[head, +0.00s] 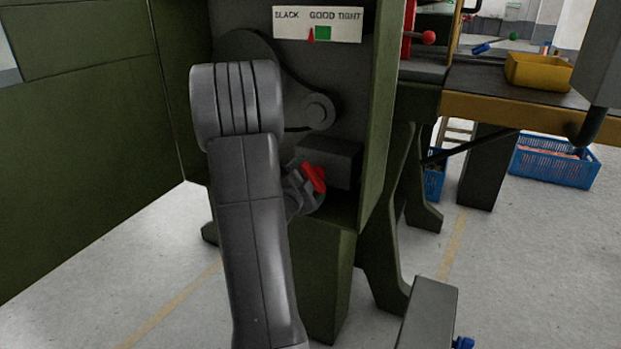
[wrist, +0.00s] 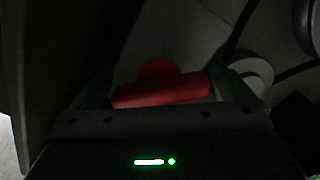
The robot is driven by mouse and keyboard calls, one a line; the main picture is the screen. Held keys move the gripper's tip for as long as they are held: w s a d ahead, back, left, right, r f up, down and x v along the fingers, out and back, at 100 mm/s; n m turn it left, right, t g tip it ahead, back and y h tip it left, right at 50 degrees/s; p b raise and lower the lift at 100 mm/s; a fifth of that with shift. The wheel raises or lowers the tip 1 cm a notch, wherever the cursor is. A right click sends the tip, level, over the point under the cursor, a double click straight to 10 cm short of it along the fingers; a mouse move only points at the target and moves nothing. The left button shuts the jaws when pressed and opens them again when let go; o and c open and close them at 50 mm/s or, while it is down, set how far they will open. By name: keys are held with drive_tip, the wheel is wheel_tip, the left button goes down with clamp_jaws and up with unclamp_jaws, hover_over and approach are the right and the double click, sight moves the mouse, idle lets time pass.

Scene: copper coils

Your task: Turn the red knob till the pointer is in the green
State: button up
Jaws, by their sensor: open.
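The red knob (head: 314,176) is on the dark machine, low inside the green cabinet, partly hidden by my gripper (head: 304,184). In the wrist view the red knob (wrist: 162,94) shows as a bar with a rounded hub, between the two fingers of my gripper (wrist: 165,88). The fingers are open, one at each end of the bar; I cannot tell whether they touch it. The white gauge plate (head: 286,24) reads SLACK, GOOD, TIGHT. Its red pointer (head: 311,36) stands just left of the green patch (head: 323,33), at its left edge.
A green cabinet panel (head: 375,120) stands close to the right of the knob, and a green door (head: 85,130) is open at the left. A grey lever arm (head: 318,110) sits above. A bench with a yellow bin (head: 538,71) and a blue crate (head: 560,162) are farther right.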

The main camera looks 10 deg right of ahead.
drive_tip(key=shift+f+b+v, duration=0.1)
drive_tip(key=shift+b+v, duration=0.15)
drive_tip(key=shift+v, duration=0.95)
drive_tip(key=shift+f+b+v, duration=0.15)
drive_tip(key=shift+b+v, duration=0.05)
drive_tip(key=shift+v, duration=1.05)
drive_tip(key=b+v, duration=0.1)
drive_tip(key=v, duration=0.8)
drive_tip(key=shift+w+a, duration=0.15)
drive_tip(key=shift+a, duration=0.1)
drive_tip(key=shift+b, duration=0.3)
drive_tip(key=p+v, duration=0.2)
drive_tip(key=v, duration=1.1)
drive_tip(key=shift+s+a, duration=0.25)
drive_tip(key=shift+s, duration=0.05)
drive_tip(key=shift+n, duration=0.5)
drive_tip(key=p+x, duration=0.2)
drive_tip(key=x, duration=0.7)
drive_tip(key=d+p+x, duration=0.1)
drive_tip(key=p+x, duration=0.2)
drive_tip(key=x, duration=0.6)
drive_tip(key=s+r+p+x, duration=0.1)
drive_tip(key=p+x, duration=0.2)
drive_tip(key=x, duration=0.6)
drive_tip(key=shift+w+d, duration=0.4)
